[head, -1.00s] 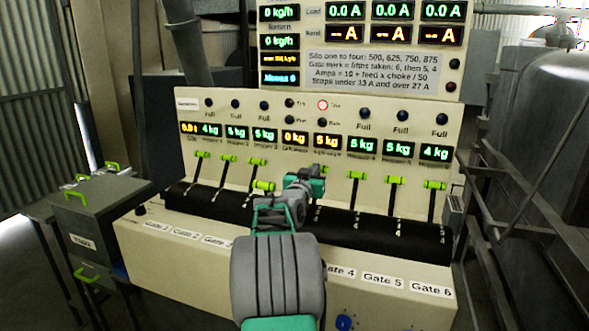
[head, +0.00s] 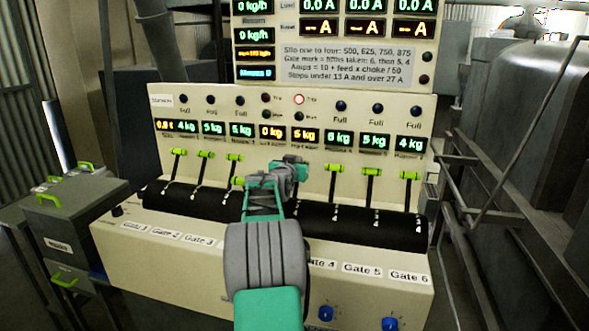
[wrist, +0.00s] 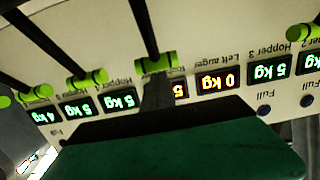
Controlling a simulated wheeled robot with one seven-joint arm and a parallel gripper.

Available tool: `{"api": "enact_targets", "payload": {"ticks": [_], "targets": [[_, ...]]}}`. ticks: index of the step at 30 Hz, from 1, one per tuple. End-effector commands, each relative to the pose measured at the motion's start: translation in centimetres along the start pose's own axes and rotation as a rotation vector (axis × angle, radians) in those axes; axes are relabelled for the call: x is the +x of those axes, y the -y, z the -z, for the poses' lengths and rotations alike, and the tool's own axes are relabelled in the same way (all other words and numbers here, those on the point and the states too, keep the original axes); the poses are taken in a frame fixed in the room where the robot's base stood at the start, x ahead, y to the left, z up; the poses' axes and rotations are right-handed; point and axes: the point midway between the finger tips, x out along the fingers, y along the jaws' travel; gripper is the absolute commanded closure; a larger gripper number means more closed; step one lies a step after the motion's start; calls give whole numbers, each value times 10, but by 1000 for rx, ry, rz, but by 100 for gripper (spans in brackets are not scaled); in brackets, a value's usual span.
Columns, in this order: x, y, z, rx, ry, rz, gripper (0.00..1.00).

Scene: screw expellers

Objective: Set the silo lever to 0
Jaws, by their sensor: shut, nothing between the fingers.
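Several levers with green handles rise from a black roller-like cover on a cream panel. In the head view three stand at the left, including the leftmost lever (head: 178,152), and three at the right, including a lever (head: 337,168). Another green handle (head: 238,181) sits lower, beside my arm. I cannot tell which is the silo lever; its label is not readable. My gripper (head: 292,168) is shut and empty in front of the panel's middle and hides part of the row. In the wrist view a green handle (wrist: 155,63) appears just beyond my dark fingers (wrist: 158,92); contact cannot be told.
Weight displays (head: 271,132) and lamps run above the levers. Gate labels (head: 362,269) and blue knobs (head: 390,324) are on the front below. Grey boxes with green handles (head: 46,198) stand at left. Rails and machinery crowd the right.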

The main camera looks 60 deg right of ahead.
Motion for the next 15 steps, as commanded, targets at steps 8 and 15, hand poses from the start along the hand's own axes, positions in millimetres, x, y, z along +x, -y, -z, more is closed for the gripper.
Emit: {"api": "enact_targets", "payload": {"ticks": [8,15], "targets": [[-9,1,8,-1,4,1,100],[-59,1,32,1,-1,1,100]]}}
